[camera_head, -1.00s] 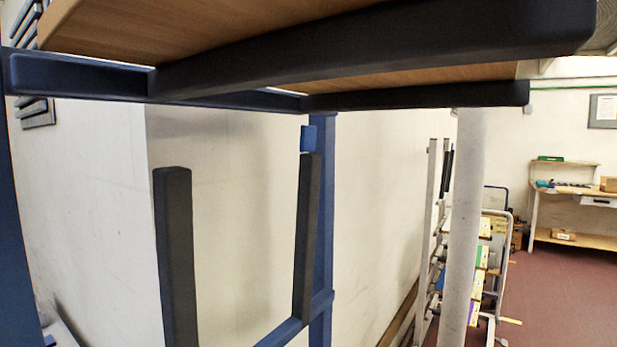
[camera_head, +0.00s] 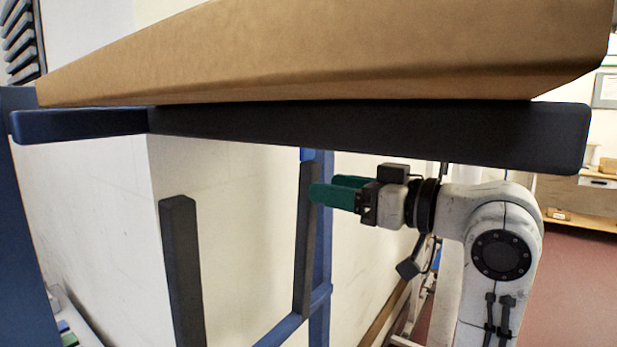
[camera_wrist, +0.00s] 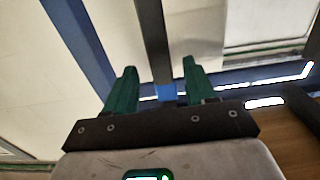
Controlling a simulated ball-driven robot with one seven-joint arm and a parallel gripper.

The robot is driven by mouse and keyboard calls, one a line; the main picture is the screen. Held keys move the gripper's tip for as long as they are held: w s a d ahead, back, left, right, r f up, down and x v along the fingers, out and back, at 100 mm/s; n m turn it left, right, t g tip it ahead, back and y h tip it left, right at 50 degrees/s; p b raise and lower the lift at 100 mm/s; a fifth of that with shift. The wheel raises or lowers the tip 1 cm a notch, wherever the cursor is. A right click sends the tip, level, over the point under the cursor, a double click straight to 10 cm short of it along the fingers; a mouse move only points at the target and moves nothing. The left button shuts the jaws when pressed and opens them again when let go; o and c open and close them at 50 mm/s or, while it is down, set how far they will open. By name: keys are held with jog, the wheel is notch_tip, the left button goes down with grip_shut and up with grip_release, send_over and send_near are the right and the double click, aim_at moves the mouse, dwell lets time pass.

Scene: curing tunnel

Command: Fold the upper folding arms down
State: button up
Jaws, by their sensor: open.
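Two dark folding arms stand upright in the head view: a nearer one (camera_head: 181,265) at the left and a farther one (camera_head: 303,245) beside a blue post (camera_head: 321,250). My gripper (camera_head: 325,187), with green fingers, is open near the top of the farther arm, its fingertips overlapping that arm's right edge. In the wrist view, a dark bar (camera_wrist: 152,45) shows between the open fingers (camera_wrist: 158,88), with a blue piece (camera_wrist: 166,92) at its end. I cannot tell whether the fingers touch it. A dark horizontal arm (camera_head: 370,130) crosses above my gripper.
A brown board (camera_head: 330,50) lies over the horizontal arm, close above my gripper. A blue frame member (camera_head: 80,123) joins that arm at left. A white wall (camera_head: 235,200) stands behind. A wooden bench (camera_head: 580,190) and open red floor (camera_head: 578,290) are at right.

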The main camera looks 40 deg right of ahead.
jog(key=shift+p+x, duration=0.55)
jog(key=shift+x, duration=2.2)
jog(key=shift+c, duration=0.2)
grip_shut()
